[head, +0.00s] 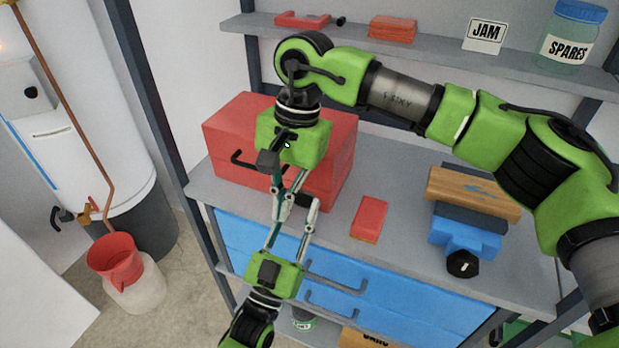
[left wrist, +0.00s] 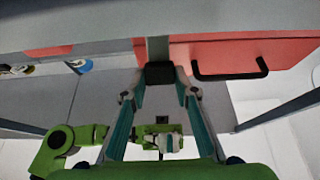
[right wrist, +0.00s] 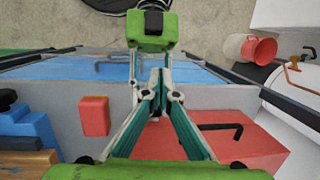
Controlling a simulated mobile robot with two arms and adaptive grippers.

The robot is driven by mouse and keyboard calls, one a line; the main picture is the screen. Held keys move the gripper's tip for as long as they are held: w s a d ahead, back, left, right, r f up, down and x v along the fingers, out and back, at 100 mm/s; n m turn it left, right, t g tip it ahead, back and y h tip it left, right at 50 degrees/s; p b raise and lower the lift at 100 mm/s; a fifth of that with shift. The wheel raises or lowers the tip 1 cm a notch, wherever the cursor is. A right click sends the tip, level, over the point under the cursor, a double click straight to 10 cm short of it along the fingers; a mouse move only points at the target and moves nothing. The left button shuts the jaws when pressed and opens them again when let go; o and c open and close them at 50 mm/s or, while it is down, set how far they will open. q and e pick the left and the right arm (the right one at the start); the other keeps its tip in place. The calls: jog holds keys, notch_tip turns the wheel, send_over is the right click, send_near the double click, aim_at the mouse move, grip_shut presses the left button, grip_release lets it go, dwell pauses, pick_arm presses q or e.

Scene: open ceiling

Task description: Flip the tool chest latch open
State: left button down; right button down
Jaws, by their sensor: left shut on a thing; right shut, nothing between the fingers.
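The red tool chest (head: 335,150) stands on the grey worktop, with a black handle (left wrist: 230,76) on its front. The latch (left wrist: 158,48) is a narrow grey strip at the chest front in the left wrist view. My left gripper (head: 301,203) reaches up from below and is shut on the latch. My right gripper (head: 284,212) hangs down from above in front of the chest, shut and empty. In the right wrist view its fingers (right wrist: 161,82) overlap the left gripper's fingers. I cannot tell whether they touch.
A small red box (head: 369,218) lies right of the chest. A blue vise (head: 465,235) with a wooden block (head: 472,193) stands further right. Blue drawers (head: 380,300) with bar handles are below the worktop. An upper shelf (head: 450,55) holds a jar (head: 572,35).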

aim_at(308, 193)
jog(key=w+d+r+t+h, duration=0.3)
jog(key=w+r+t, duration=0.1)
jog(key=w+r, duration=0.3)
jog(key=x, duration=0.9)
jog(key=shift+w+f, duration=0.3)
jog(key=shift+w, duration=0.05)
pick_arm(q)
jog(key=shift+w+f, duration=0.1)
pick_arm(e)
jog(key=shift+s+a+f, duration=0.3)
jog(key=shift+s+f, duration=0.1)
jog(key=shift+s, duration=0.4)
pick_arm(q)
jog(key=c, duration=1.6)
grip_release()
pick_arm(e)
jog(key=shift+w+r, duration=0.1)
jog(key=shift+d, duration=0.1)
